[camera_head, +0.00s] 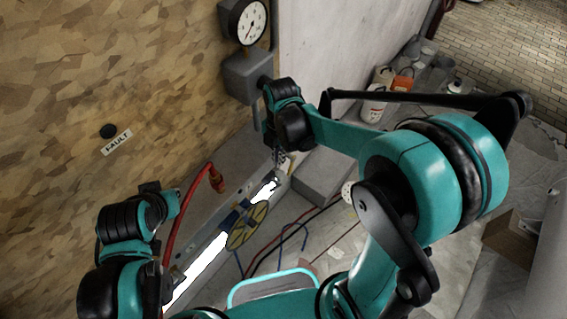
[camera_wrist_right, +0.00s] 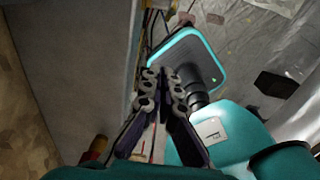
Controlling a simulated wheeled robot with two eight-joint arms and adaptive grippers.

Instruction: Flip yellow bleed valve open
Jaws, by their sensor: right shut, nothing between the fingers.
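A yellow round wheel-like part (camera_head: 241,232) with dark gaps shows in the head view, beside a blue part (camera_head: 233,217) on the bright strip low along the wall. I cannot tell whether it is the bleed valve, and no lever position can be read. My right gripper (camera_head: 279,163) is shut and empty, pointing down below the grey box and above the far end of the strip, apart from the yellow wheel. In the right wrist view its fingers (camera_wrist_right: 164,92) are together with nothing between them. My left arm shows at the lower left, but its fingers are not visible.
A gauge (camera_head: 247,22) and a grey box (camera_head: 244,75) are on the wall above. A red hose (camera_head: 181,215) runs down beside the strip. A grey block (camera_head: 326,178) and loose hoses lie right of it. Containers (camera_head: 374,104) stand along the back wall.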

